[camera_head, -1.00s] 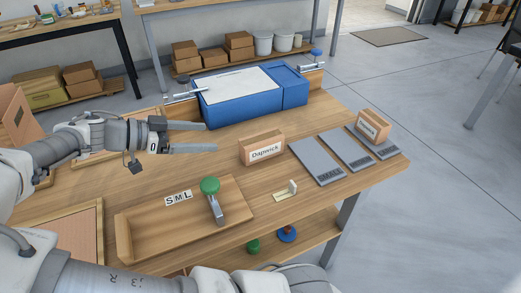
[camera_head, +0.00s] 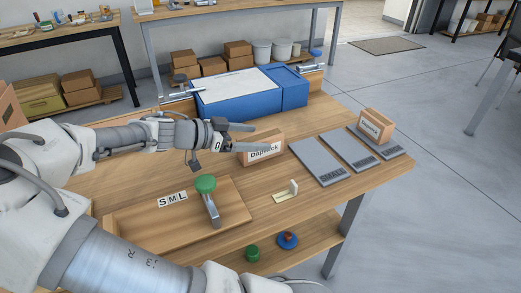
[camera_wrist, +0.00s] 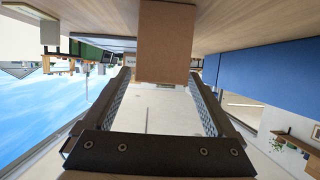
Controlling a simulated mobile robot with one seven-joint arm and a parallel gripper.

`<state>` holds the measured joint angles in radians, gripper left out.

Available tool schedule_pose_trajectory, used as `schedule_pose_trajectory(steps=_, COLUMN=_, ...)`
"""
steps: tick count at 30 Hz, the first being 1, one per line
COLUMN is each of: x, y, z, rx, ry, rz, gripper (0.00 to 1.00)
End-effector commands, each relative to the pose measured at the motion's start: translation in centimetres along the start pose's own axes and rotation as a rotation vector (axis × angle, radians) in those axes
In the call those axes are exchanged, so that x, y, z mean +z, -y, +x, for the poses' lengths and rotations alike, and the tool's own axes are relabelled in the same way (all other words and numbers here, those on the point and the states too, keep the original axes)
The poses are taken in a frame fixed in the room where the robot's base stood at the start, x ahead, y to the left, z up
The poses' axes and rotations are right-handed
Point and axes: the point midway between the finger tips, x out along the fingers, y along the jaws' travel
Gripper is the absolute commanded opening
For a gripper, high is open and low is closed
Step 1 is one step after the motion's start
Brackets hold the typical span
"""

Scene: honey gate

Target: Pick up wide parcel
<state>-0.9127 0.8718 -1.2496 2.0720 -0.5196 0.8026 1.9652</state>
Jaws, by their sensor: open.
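Two brown cardboard parcels with white labels stand on the table. The nearer, larger-looking parcel (camera_head: 266,154) reads "Dapwick"; its left part is partly hidden behind my gripper. The other parcel (camera_head: 376,124) stands on a grey plate at the right. My gripper (camera_head: 258,138) is open and level at the nearer parcel's left end. In the wrist view the picture is upside down, and a parcel's brown face (camera_wrist: 165,40) lies ahead, between or just beyond the open fingertips. I cannot tell whether a finger touches it.
A blue case (camera_head: 235,100) with a white top stands behind the gripper. Three grey plates (camera_head: 318,163) lie to the right. A small cream stand (camera_head: 287,192) is near the front edge.

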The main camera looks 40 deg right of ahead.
Motion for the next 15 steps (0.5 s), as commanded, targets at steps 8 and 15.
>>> schedule_pose_trajectory(steps=8, x=0.1, y=-0.1, z=2.6, rx=0.000, ry=0.000, rz=0.000, gripper=0.91)
schedule_pose_trajectory(steps=15, x=0.0, y=-0.1, z=2.5, rx=-0.001, ry=0.000, rz=0.000, gripper=0.80)
